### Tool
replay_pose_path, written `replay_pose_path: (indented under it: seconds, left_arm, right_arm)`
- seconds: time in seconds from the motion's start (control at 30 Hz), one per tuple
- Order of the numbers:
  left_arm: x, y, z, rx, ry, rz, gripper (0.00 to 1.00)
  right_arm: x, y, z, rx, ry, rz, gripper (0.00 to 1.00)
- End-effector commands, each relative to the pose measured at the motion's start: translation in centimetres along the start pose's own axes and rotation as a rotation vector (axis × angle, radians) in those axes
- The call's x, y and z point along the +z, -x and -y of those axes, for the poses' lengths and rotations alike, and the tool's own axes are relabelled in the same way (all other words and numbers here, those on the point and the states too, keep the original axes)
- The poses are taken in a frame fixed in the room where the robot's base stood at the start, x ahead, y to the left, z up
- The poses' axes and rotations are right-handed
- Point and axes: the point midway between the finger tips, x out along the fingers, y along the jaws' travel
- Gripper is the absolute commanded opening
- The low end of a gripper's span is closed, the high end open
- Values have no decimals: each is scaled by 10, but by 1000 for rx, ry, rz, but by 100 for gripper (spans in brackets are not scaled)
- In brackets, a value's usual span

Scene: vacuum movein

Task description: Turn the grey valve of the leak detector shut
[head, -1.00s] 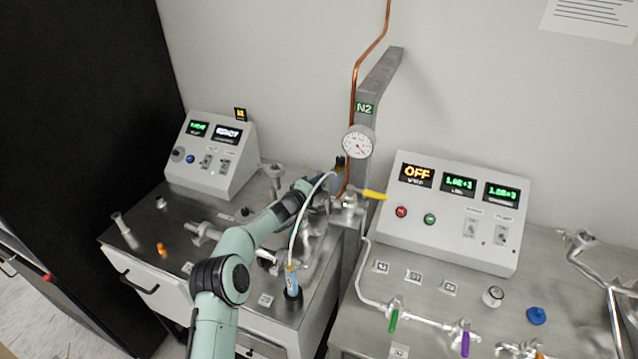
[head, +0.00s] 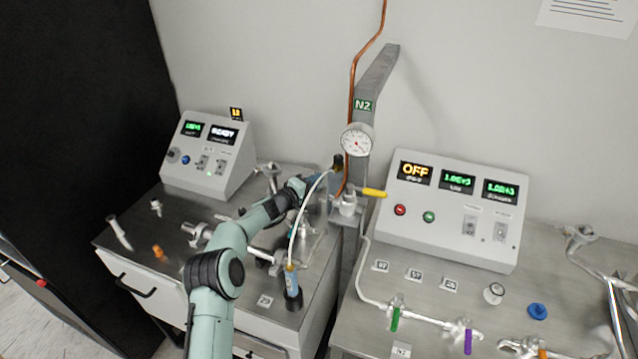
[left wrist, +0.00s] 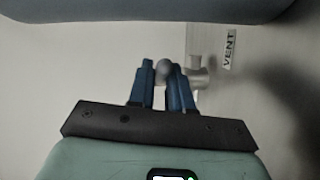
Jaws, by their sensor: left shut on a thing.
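In the left wrist view the two blue fingers of my left gripper (left wrist: 161,72) are closed around a small grey rounded part, which looks like the grey valve's handle (left wrist: 163,67). A pale metal fitting (left wrist: 198,78) shows just right of the fingers, below a VENT label (left wrist: 230,48). In the head view my left arm reaches over the left bench. Its gripper and the held part are hard to make out there behind tubing. A sloped console (head: 206,155) with a READY display, probably the leak detector's, stands at the back of that bench. My right gripper is not in view.
A grey post (head: 370,90) with an N2 label and gauge (head: 357,140) stands between the benches. A yellow handle (head: 374,193) sticks out beside it. A white hose (head: 297,225) arches near my arm. The right bench holds another console (head: 445,212) and several valves.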

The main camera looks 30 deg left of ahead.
Motion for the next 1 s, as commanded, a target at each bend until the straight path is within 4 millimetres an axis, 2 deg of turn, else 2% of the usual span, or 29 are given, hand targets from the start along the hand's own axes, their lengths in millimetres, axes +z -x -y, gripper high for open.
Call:
replay_pose_path:
  seconds: [0.03, 0.07, 0.1, 0.4, 0.57, 0.67, 0.8, 1.0]
  left_arm:
    - [-1, 0, -1, 1, 0, -2, 0]
    - [-1, 0, -1, 1, 0, -2, 29]
    - [-1, 0, -1, 1, 0, -2, 41]
    - [0, 0, 0, 1, 0, -1, 41]
    - [0, 10, 3, -1, 1, -2, 41]
    - [0, 24, 4, -2, 0, -2, 41]
    - [0, 50, 5, -2, -2, -2, 41]
    - [-1, 92, 3, -1, -1, -3, 41]
  right_arm:
    - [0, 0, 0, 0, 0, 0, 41]
    - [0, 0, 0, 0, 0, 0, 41]
    - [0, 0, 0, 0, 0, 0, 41]
    - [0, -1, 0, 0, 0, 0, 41]
    - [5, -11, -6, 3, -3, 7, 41]
    - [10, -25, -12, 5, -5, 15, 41]
    - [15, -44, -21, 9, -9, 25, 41]
    - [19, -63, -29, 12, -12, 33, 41]
